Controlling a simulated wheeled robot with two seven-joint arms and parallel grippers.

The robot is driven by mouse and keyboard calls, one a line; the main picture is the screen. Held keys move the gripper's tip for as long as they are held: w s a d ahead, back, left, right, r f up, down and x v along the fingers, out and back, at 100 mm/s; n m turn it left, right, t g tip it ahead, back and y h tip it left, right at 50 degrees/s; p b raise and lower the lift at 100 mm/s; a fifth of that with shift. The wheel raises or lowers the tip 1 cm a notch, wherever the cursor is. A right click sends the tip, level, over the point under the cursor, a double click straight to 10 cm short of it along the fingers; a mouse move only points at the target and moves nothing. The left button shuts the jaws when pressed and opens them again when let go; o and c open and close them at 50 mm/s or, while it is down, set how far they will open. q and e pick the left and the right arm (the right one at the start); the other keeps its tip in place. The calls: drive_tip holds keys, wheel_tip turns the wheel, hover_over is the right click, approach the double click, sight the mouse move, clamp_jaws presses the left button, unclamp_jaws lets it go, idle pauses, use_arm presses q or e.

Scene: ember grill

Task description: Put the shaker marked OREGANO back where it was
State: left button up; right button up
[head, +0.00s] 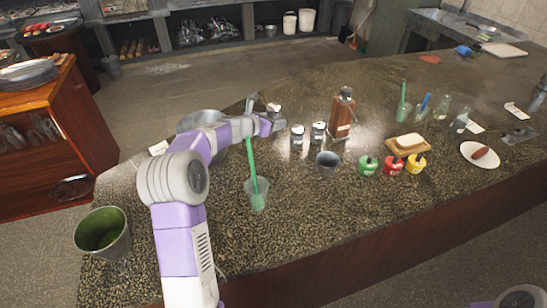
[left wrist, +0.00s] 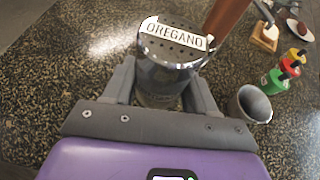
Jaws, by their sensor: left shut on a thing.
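The shaker marked OREGANO (left wrist: 165,68) is a shiny metal cylinder with a perforated lid and a white label. It stands between the fingers of my left gripper (left wrist: 160,95), which is shut on it. In the head view the shaker's top (head: 274,107) shows at the end of my left arm, by the left gripper (head: 270,122). Its base is hidden, so I cannot tell whether it touches the counter. Two similar metal shakers, one (head: 297,137) and another (head: 319,133), stand upright to its right; their labels are unreadable. My right gripper is out of view.
Green, red and yellow sauce bottles (head: 392,165) stand further right. A clear cup (head: 257,193) with a green straw is near my left forearm. A bucket (head: 103,233) is front left.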

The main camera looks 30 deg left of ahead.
use_arm(q)
drive_tip(key=b, duration=0.3)
hover_over(274, 151)
wheel_tip(274, 151, down, 6)
drive_tip(key=shift+w+r, duration=0.15)
drive_tip(key=shift+r, duration=0.05)
drive_tip(key=shift+f+b, duration=1.1)
drive_tip(key=shift+f, duration=1.45)
drive_tip(key=shift+f, duration=0.2)
drive_tip(key=o, duration=0.9)
drive_tip(key=shift+c, duration=0.2)
drive_tip(key=shift+r, duration=0.1)
drive_tip(key=shift+r, duration=0.2)
drive_tip(key=v, duration=0.6)
drive_tip(key=p+v, duration=0.1)
drive_tip(key=v, duration=0.5)
drive_tip(key=shift+a+f, duration=0.1)
drive_tip(key=shift+f, duration=0.15)
